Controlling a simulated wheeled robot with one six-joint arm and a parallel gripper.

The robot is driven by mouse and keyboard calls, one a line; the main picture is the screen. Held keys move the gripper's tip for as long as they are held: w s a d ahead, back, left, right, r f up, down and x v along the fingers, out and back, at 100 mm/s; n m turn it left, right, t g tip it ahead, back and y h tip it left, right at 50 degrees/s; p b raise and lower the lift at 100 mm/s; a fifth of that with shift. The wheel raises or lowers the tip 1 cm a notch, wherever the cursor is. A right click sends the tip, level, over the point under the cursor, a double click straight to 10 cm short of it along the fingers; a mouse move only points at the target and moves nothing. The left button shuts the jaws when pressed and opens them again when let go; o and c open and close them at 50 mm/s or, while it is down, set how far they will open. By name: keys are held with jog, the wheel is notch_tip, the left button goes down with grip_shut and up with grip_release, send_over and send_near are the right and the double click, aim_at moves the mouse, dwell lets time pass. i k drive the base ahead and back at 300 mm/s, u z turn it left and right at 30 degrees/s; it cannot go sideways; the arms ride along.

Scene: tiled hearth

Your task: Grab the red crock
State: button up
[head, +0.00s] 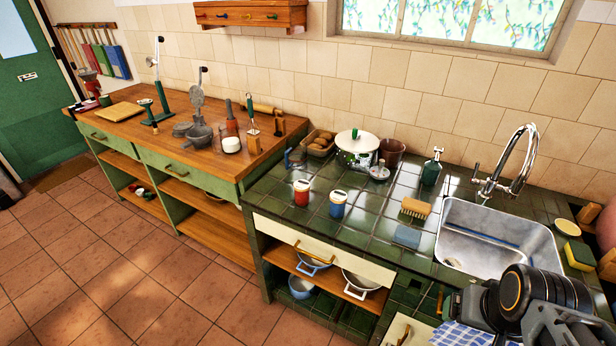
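The red crock (301,193) is a small red pot with a pale top. It stands upright on the dark green tiled counter (275,205), near its front edge and left end. A similar blue crock (338,205) stands just to its right, a small gap apart. My gripper (472,308) is at the bottom right, in front of the sink and well away from the red crock. My own dark wrist and arm partly cover it, and its fingers do not show clearly.
A brush (415,208) and a blue-grey sponge (407,236) lie between the blue crock and the sink (492,240). Behind stand a white-lidded pot (356,148), a brown bucket (391,152) and a green bottle (431,170). A tall faucet (515,160) rises behind the sink.

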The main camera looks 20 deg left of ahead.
aim_at(302, 187)
jog(key=u, duration=1.75)
jog(key=k, duration=0.6)
jog(key=z, duration=0.05)
jog(key=i, duration=1.75)
jog(key=u, duration=0.6)
